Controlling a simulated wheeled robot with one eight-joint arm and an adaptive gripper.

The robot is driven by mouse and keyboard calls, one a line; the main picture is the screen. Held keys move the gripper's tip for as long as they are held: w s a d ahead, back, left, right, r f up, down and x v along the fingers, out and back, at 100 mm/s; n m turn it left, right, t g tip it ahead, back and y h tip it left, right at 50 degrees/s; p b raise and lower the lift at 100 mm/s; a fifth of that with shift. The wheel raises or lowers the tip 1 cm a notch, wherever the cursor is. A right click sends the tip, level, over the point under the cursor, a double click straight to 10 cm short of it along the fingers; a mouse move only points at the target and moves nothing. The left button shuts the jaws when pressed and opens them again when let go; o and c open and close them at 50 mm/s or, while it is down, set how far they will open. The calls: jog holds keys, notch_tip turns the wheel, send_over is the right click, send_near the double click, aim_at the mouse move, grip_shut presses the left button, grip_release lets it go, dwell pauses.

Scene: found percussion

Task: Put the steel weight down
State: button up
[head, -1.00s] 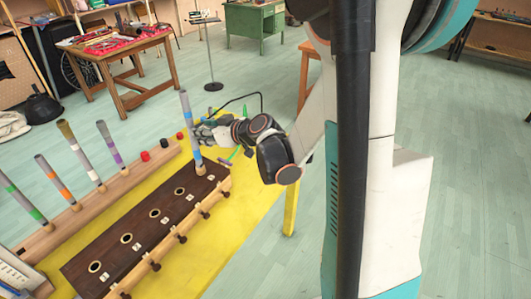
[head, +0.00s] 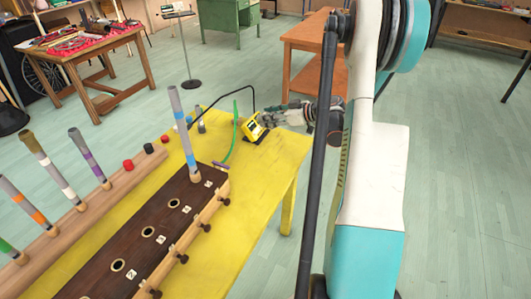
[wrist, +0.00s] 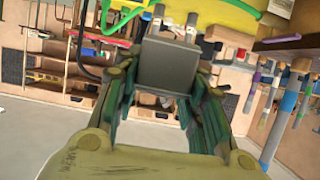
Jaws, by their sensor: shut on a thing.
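The steel weight (wrist: 168,66) is a plain grey block in the wrist view, held between the green-sided fingers of my gripper (wrist: 166,92). In the head view my gripper (head: 272,117) is at the far right corner of the yellow table (head: 262,172), beside a small yellow device with a screen (head: 254,128). I cannot make out the weight there, nor whether it touches the table.
A dark box with round holes (head: 135,240) stands on the table; a grey tube with blue bands (head: 183,130) is upright in its far end. A wooden rack (head: 62,232) holds several banded tubes. A green hose (head: 234,135) is near my gripper. A brown bench (head: 318,65) stands behind.

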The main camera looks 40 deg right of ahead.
aim_at(269, 156)
notch_tip(269, 156, down, 16)
jog(key=b, duration=0.5)
jog(key=shift+r, duration=0.2)
jog(key=shift+f, duration=0.1)
jog(key=o, duration=1.3)
jog(key=shift+c, duration=0.2)
jog(key=p+v, duration=0.4)
jog(key=v, duration=0.8)
jog(key=shift+a+r, duration=0.1)
jog(key=shift+r, duration=0.1)
jog(key=shift+w, duration=0.1)
